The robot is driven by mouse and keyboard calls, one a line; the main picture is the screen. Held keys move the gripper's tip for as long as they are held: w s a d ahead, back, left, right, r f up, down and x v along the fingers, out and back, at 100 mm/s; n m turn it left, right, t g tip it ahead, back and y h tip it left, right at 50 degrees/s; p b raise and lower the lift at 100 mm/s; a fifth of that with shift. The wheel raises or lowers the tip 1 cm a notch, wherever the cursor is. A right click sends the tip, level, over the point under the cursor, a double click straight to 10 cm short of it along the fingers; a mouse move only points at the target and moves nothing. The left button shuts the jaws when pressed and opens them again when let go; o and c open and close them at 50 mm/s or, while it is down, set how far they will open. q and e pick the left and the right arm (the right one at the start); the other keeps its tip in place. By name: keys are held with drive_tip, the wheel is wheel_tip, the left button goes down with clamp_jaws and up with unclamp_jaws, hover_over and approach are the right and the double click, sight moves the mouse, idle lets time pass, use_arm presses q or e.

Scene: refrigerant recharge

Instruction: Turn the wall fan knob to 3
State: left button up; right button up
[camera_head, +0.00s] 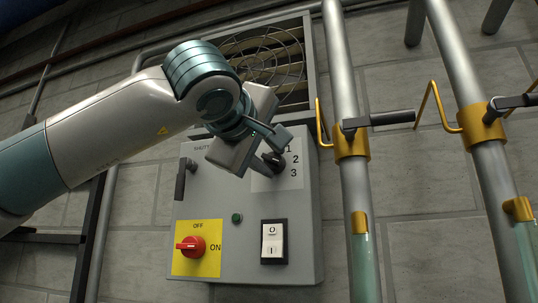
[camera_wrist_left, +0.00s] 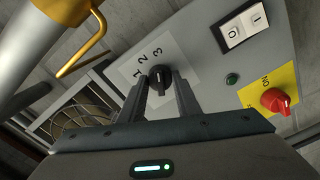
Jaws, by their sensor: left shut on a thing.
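The black wall fan knob (camera_head: 274,161) sits on a white label with the digits 1, 2 and 3 on the upper right of the grey control box. My left gripper (camera_head: 268,155) reaches it from the upper left, and its fingers partly cover the knob. In the left wrist view the knob (camera_wrist_left: 160,79) sits between the two fingertips of my left gripper (camera_wrist_left: 163,86), which is shut on it. The digits fan out beside the knob. I cannot tell for sure which digit the knob points to. My right gripper is in neither view.
The control box (camera_head: 215,210) also carries a red switch (camera_head: 190,246) on a yellow plate, a green button (camera_head: 237,217), a rocker switch (camera_head: 274,242) and a black lever (camera_head: 183,178). A caged fan (camera_head: 265,62) is above. Pipes with yellow-collared valves (camera_head: 352,141) stand to the right.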

use_arm(q)
drive_tip(key=shift+f+m, duration=0.15)
drive_tip(key=shift+m, duration=0.25)
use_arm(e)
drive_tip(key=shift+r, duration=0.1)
use_arm(q)
drive_tip(key=o, duration=1.1)
drive_tip(key=shift+c, duration=0.2)
drive_tip(key=shift+s, duration=0.1)
drive_tip(key=shift+s+a+b, duration=0.15)
drive_tip(key=shift+s+b, duration=0.15)
drive_tip(key=shift+s, duration=0.1)
drive_tip(key=b+v, duration=0.5)
drive_tip(key=v, duration=1.1)
drive_tip(key=shift+s+b, duration=0.25)
drive_tip(key=shift+b, duration=0.1)
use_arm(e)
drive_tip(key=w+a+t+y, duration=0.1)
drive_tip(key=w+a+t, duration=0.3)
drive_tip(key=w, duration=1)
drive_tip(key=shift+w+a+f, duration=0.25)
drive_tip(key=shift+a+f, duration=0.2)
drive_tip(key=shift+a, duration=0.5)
